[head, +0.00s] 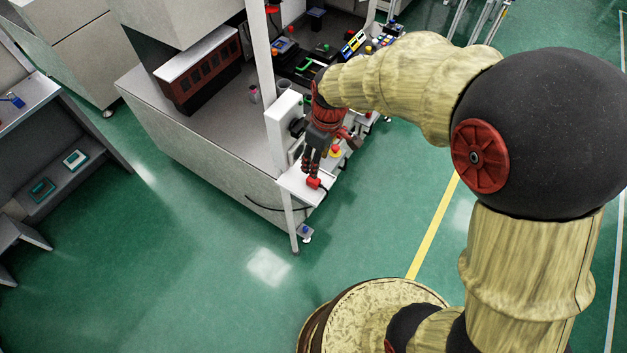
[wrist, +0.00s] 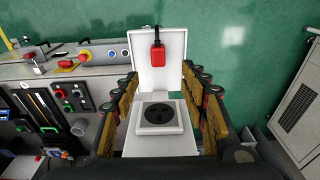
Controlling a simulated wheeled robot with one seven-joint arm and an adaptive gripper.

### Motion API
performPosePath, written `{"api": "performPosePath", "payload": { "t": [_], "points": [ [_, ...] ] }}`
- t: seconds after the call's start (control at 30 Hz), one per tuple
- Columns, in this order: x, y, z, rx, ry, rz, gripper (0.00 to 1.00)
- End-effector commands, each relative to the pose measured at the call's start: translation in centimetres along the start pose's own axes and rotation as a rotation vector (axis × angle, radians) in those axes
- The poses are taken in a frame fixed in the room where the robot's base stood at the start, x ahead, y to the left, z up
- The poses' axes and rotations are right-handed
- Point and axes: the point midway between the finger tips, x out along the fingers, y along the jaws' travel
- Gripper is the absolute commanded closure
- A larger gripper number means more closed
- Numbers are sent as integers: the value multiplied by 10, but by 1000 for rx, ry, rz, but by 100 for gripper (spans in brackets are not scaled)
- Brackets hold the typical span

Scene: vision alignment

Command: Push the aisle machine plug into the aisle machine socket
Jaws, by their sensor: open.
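The red aisle machine plug (wrist: 158,58) lies on a small white shelf (wrist: 143,79) in the wrist view, with a dark cable at its far end. It also shows in the head view (head: 314,183). The aisle machine socket (wrist: 160,114), a white square plate with a dark round face, shows nearer in the wrist view, between the fingers in the picture. My gripper (wrist: 163,76) is open, with fingers spread left and right and nothing held. In the head view my gripper (head: 312,170) hangs just above the plug; whether it touches it cannot be told.
A white upright box (head: 284,119) stands beside the shelf on the grey machine bench (head: 198,140). Buttons and a red emergency stop (head: 336,152) are close to my gripper. A thin post (head: 291,222) stands under the shelf. Green floor in front is clear.

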Motion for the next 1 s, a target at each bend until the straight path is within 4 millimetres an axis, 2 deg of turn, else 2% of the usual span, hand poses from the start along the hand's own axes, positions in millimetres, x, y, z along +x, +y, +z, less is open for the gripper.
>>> {"api": "performPosePath", "payload": {
  "t": [0.13, 0.4, 0.5, 1.0],
  "points": [
    [13, 0, 1, 1, -2, -2, 56],
    [57, 0, 1, 0, -2, -1, 56],
    [66, 0, 0, 0, -1, -1, 56],
    [74, 1, 1, 1, -1, -1, 56]
  ]
}}
